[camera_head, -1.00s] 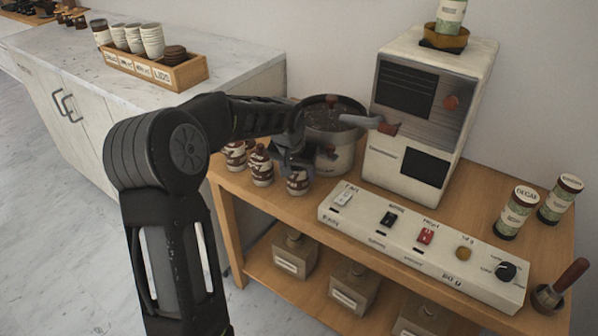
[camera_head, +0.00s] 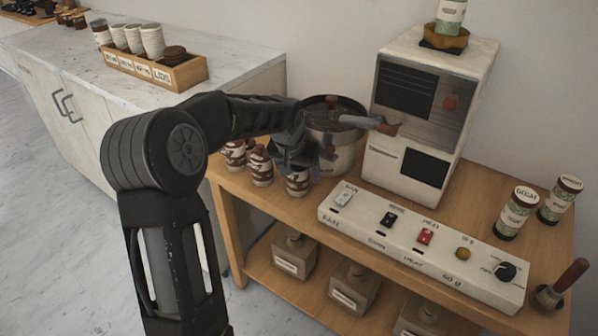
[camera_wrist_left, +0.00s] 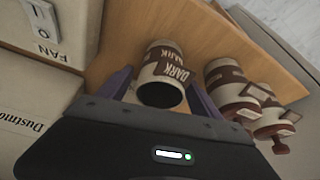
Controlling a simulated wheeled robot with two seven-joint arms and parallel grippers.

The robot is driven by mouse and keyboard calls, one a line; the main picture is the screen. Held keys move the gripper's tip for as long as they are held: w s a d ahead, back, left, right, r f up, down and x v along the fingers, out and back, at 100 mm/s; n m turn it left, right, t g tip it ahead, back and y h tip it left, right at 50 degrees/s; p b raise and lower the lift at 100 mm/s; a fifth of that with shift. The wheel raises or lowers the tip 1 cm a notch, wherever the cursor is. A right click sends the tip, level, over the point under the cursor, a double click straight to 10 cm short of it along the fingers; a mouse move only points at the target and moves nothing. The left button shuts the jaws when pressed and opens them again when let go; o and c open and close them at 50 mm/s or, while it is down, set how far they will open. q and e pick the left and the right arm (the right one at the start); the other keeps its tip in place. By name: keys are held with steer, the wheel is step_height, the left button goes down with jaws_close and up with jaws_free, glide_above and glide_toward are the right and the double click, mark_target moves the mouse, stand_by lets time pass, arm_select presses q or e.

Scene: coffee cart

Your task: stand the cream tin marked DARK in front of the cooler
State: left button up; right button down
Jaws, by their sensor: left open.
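The cream tin marked DARK (camera_head: 297,183) stands at the left front of the wooden cart, in a row with two similar cream-and-brown tins. In the left wrist view the DARK tin (camera_wrist_left: 165,66) is between the two fingers of my left gripper (camera_wrist_left: 160,86), with its label readable. My left gripper (camera_head: 300,160) is open, just above and behind that tin in the head view. I cannot tell whether a finger touches it. The round drum of dark beans (camera_head: 345,160), which looks like the cooler, is behind the gripper and partly hidden by it. My right gripper is out of view.
The two other tins (camera_wrist_left: 228,85) are close beside the DARK tin. A switch panel (camera_head: 420,250) lies along the cart's front, with a white roaster (camera_head: 385,165) behind. Two green-and-white tins (camera_head: 515,215) stand at the right. Bare wood shows in front of the drum.

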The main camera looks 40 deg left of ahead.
arm_select(q)
steer(key=v, duration=1.1)
steer(key=shift+s+d+r+p, duration=0.1)
steer(key=shift+s+r+p, duration=0.1)
steer(key=shift+p, duration=0.2)
steer(key=shift+c, duration=0.4)
stand_by(0.3)
